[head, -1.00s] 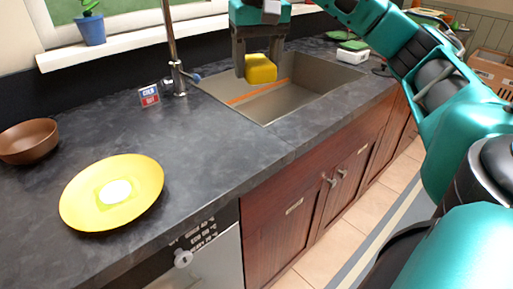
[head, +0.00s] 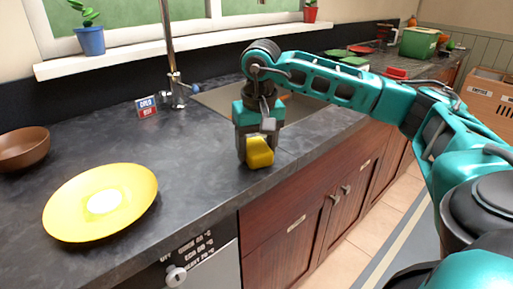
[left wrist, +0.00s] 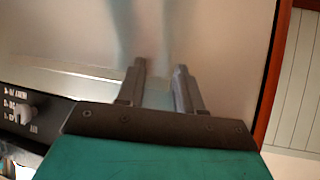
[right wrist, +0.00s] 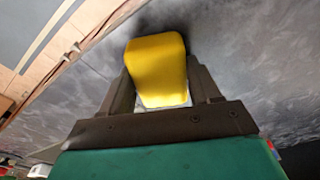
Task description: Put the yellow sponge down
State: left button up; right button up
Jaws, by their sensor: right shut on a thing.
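The yellow sponge (head: 260,152) is between the fingers of my right gripper (head: 254,150), over the front part of the dark counter (head: 200,150), left of the sink. In the right wrist view the sponge (right wrist: 157,66) fills the space between the two fingers, with the counter close behind it. A dark shadow lies on the counter beside it. I cannot tell whether the sponge touches the counter. My left gripper (left wrist: 160,85) shows only in the left wrist view; its two fingers are apart, with nothing between them, facing a pale, smooth surface.
A yellow plate (head: 70,215) lies at the counter's left front, with a brown bowl (head: 22,147) behind it. The sink (head: 215,98) is behind my right gripper, mostly hidden by the arm. Counter between plate and sponge is clear. The counter's front edge is close to the sponge.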

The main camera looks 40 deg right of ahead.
aim_at(259, 149)
jog(key=shift+f, duration=0.2)
jog(key=o, duration=0.9)
pick_arm(q)
jog(key=shift+w+d, duration=0.1)
jog(key=shift+w, duration=0.05)
pick_arm(e)
jog(key=shift+o, duration=0.2)
jog(key=shift+r, duration=0.6)
pick_arm(q)
jog(key=shift+s+a+r+p, duration=0.3)
jog(key=shift+a+p, duration=0.25)
jog(key=shift+p, duration=0.45)
pick_arm(e)
notch_tip(259, 149, up, 11)
jog(key=s, duration=0.1)
jog(key=shift+s+a, duration=0.2)
jog(key=shift+a, duration=0.1)
pick_arm(q)
jog(key=shift+r, duration=0.1)
